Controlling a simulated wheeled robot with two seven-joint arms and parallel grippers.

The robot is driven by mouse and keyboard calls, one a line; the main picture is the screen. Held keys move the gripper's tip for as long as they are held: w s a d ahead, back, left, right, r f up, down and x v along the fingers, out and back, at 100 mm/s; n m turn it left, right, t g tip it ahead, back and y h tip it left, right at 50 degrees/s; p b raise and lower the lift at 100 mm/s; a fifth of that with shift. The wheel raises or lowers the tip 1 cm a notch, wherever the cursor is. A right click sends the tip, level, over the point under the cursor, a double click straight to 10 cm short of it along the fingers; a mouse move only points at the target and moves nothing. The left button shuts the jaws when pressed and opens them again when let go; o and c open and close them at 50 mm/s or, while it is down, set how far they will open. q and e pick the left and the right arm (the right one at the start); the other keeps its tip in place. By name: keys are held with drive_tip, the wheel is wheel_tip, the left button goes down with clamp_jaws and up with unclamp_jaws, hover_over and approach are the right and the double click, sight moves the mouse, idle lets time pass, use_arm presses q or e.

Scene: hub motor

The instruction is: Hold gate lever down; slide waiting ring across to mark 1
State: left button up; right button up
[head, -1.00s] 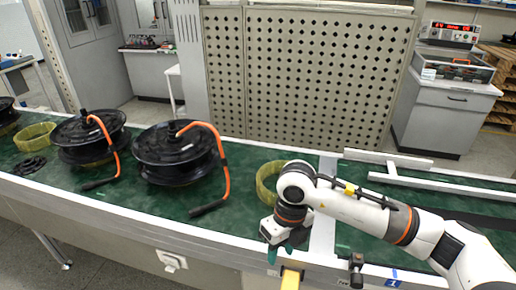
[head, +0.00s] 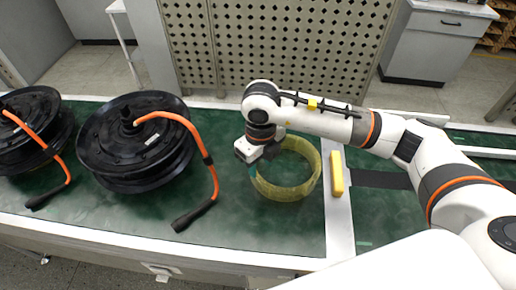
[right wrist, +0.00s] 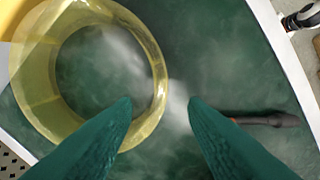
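The translucent yellow ring (head: 311,184) lies flat on the green conveyor, left of the white crossbar (head: 338,225). A yellow bar, possibly the gate lever (head: 337,173), shows at the crossbar; whether it is pressed down I cannot tell. My right gripper (head: 255,166) is at the ring's left side. In the right wrist view its two green fingers (right wrist: 158,104) are apart, with the wall of the ring (right wrist: 158,72) between their tips in the picture. Contact cannot be told. My left gripper is out of view. Mark 1 does not show now.
Black reels (head: 135,150) with orange cables stand left on the conveyor; one cable's black end (head: 194,215) lies left of the ring. White rails (head: 490,153) lie at right. The green surface in front of the ring is clear.

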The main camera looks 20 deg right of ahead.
sight(260, 178)
wheel_tip(260, 178, down, 9)
drive_tip(key=shift+r+p, duration=0.2)
drive_tip(key=shift+p, duration=0.45)
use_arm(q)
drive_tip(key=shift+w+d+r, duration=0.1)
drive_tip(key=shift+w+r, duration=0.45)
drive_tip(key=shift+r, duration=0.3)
use_arm(e)
drive_tip(key=shift+w+f, duration=0.1)
drive_tip(key=shift+f, duration=0.35)
clamp_jaws()
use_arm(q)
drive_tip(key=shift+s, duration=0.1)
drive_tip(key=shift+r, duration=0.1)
use_arm(e)
drive_tip(key=shift+r, duration=0.35)
